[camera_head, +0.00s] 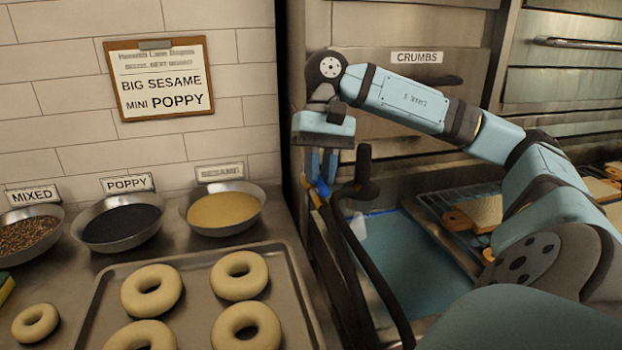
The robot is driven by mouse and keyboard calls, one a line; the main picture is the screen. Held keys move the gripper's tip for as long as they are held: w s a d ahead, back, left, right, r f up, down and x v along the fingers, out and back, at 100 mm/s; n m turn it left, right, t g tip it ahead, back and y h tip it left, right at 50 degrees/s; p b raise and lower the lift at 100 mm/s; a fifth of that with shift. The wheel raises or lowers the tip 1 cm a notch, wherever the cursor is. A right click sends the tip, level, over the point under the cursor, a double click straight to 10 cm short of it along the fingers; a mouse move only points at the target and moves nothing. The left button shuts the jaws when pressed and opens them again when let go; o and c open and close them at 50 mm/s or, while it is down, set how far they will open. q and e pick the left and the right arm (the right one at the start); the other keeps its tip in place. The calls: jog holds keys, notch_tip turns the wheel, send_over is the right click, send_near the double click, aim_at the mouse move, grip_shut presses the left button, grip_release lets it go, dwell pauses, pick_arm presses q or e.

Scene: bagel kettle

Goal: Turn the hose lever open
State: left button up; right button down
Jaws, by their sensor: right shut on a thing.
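My right gripper (322,172) points down at the left side of the steel unit, by the upper end of the black hose. Its blue fingers are shut on a small blue piece, which appears to be the hose lever (321,188). The fingers hide part of the lever, so I cannot tell its exact angle. The black hose (375,270) curves down toward the front, with a dark upright handle (362,175) just right of the fingers. My left gripper is not in view.
A tray (90,320) of pale bagels lies at the left, with bowls of mixed topping (28,236), poppy (122,224) and sesame (222,209) behind it. Blue-green water (415,265) lies right of the hose.

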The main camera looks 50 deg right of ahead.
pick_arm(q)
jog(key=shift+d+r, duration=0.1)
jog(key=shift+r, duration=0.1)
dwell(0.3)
pick_arm(e)
jog(key=c, duration=1.1)
grip_release()
jog(key=shift+r, duration=0.1)
jog(key=shift+r, duration=0.3)
notch_tip(320, 180, up, 8)
jog(key=p, duration=0.3)
jog(key=shift+f, duration=0.2)
notch_tip(320, 180, up, 10)
jog(key=r+p, duration=0.1)
jog(key=p, duration=0.7)
send_over(320, 177)
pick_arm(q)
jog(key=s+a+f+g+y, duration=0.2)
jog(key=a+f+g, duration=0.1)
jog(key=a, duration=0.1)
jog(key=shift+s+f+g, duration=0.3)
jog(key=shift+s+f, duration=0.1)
pick_arm(e)
jog(key=shift+d+r, duration=0.1)
jog(key=shift+r, duration=0.25)
